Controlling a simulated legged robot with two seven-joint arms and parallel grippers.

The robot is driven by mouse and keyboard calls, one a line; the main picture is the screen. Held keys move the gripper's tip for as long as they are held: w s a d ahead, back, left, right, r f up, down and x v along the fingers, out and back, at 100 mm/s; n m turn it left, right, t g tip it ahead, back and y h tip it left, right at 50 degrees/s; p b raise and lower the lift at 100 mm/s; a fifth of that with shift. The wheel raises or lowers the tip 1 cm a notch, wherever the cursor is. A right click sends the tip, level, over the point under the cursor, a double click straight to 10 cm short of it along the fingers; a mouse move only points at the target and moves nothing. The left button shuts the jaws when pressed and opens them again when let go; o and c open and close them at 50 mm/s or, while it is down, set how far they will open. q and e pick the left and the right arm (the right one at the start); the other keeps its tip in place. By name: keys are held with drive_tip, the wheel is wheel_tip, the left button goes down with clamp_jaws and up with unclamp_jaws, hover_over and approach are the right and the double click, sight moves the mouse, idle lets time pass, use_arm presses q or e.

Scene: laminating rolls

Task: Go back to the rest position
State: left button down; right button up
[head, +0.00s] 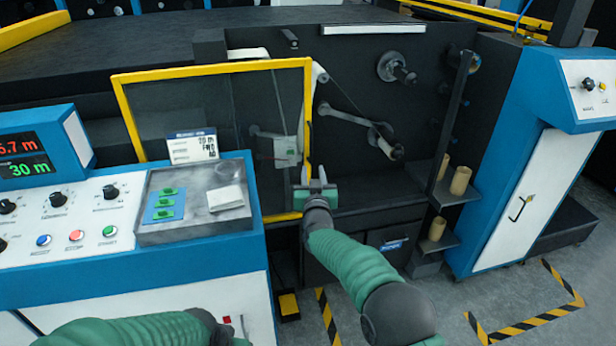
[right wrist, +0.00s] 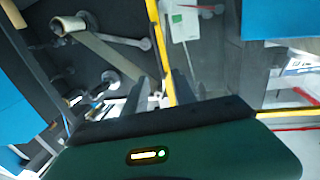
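My right gripper (head: 314,174) is raised in front of the machine, by the right upright of the yellow-framed clear door (head: 308,100). Its two fingers stand apart with nothing seen between them. In the right wrist view the gripper (right wrist: 157,92) also shows spread fingers, with the yellow frame (right wrist: 160,50) passing behind them. I cannot tell whether it touches the frame. My left arm (head: 130,330) lies low along the bottom edge in front of the console. Its gripper end is cut off and its fingers are hidden.
The blue control console (head: 190,248) fills the left, with a grey tray (head: 160,236) holding green pieces and a white pad (head: 225,198). Rollers (head: 395,68) and a web are inside the machine. Cardboard cores (head: 460,180) stand on shelves at right, beside a blue cabinet (head: 490,240).

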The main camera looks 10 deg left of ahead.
drive_tip(key=s+d+f+g+h+p, duration=0.1)
drive_tip(key=s+d+g+p, duration=0.65)
drive_tip(key=s+d, duration=0.9)
drive_tip(key=s+d+f+g+p, duration=0.1)
drive_tip(key=s+d+g, duration=0.1)
drive_tip(key=s, duration=0.8)
drive_tip(key=s+d+f+m+g+h+p, duration=0.1)
drive_tip(key=s+d+g, duration=0.2)
drive_tip(key=s, duration=0.6)
drive_tip(key=s+d+f+g+p, duration=0.1)
drive_tip(key=s+d+f+g, duration=0.1)
drive_tip(key=s+d, duration=0.4)
drive_tip(key=s, duration=0.4)
drive_tip(key=shift+s+m+g+h, duration=0.3)
drive_tip(key=shift+m+g+h, duration=0.05)
drive_tip(key=shift+m+h, duration=0.05)
drive_tip(key=shift+d, duration=0.2)
drive_tip(key=shift+a, duration=0.1)
